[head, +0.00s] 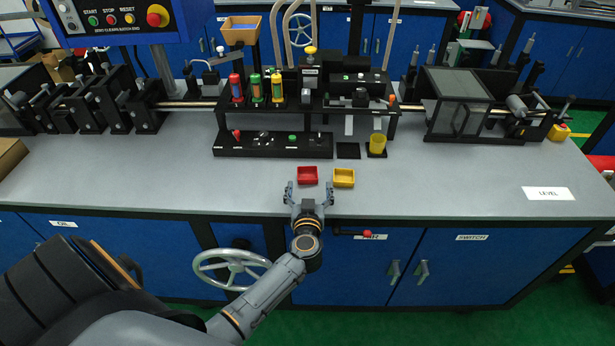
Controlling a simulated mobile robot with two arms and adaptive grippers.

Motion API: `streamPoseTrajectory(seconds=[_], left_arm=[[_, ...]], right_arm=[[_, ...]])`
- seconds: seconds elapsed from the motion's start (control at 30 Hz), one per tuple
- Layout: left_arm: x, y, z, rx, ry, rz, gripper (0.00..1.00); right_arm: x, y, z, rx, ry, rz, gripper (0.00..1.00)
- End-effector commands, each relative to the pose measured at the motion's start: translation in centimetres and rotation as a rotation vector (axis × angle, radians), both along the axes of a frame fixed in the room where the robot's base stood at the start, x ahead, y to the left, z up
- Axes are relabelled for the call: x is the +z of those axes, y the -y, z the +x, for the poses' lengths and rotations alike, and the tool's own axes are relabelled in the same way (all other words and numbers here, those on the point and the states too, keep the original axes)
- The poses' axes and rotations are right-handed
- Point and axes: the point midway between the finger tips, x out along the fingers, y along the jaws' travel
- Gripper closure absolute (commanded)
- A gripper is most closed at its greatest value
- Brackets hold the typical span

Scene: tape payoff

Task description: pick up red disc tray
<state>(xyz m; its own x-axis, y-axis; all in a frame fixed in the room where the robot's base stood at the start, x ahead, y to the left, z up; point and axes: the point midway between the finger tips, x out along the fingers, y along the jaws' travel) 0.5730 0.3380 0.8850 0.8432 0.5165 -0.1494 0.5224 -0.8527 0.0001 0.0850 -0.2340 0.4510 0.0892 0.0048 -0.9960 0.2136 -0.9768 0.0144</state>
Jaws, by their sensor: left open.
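A small red tray (308,176) lies on the grey bench top near its front edge. A similar yellow tray (344,178) lies just to its right, a small gap apart. My left gripper (309,187) is open at the bench's front edge, its fingers spread to the left and right of the red tray's near side. The right finger is between the red and yellow trays. I cannot tell whether either finger touches a tray. My right gripper is not in view.
Behind the trays stands a black control strip (272,145) with a machine on the grey bench (440,190). A yellow cup (377,144) stands at the back right. A LEVEL label (548,193) lies at the right. A handwheel (232,268) and a red-knobbed lever (367,233) are on the blue front.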

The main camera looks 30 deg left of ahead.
Motion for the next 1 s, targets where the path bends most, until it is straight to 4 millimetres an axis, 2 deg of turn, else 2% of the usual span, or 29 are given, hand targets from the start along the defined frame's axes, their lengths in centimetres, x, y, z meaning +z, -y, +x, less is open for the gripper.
streamPoseTrajectory(seconds=[0.3, 0.6, 0.63, 0.67, 0.87, 0.9, 1.0], left_arm=[[-1.0, -2.8, 3.3, 0.000, 0.001, 0.003, 0.15], [-1.1, -3.1, 3.8, 0.000, 0.000, 0.000, 0.15], [-1.1, -3.1, 3.8, 0.000, 0.000, 0.000, 0.17], [-1.1, -3.1, 3.8, 0.000, 0.000, 0.000, 0.23], [-1.1, -3.0, 3.8, 0.000, 0.000, 0.000, 0.64], [-1.1, -3.0, 3.8, 0.000, 0.000, 0.000, 0.67], [-1.1, -3.0, 3.8, 0.000, 0.000, 0.000, 0.67]], right_arm=[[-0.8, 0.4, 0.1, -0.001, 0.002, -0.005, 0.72], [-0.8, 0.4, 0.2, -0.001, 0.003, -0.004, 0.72], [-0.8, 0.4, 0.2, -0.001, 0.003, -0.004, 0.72], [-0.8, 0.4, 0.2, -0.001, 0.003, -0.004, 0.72], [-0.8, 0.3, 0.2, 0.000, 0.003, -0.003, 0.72], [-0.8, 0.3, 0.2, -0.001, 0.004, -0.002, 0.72], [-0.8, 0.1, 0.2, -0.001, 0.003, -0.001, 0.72]])
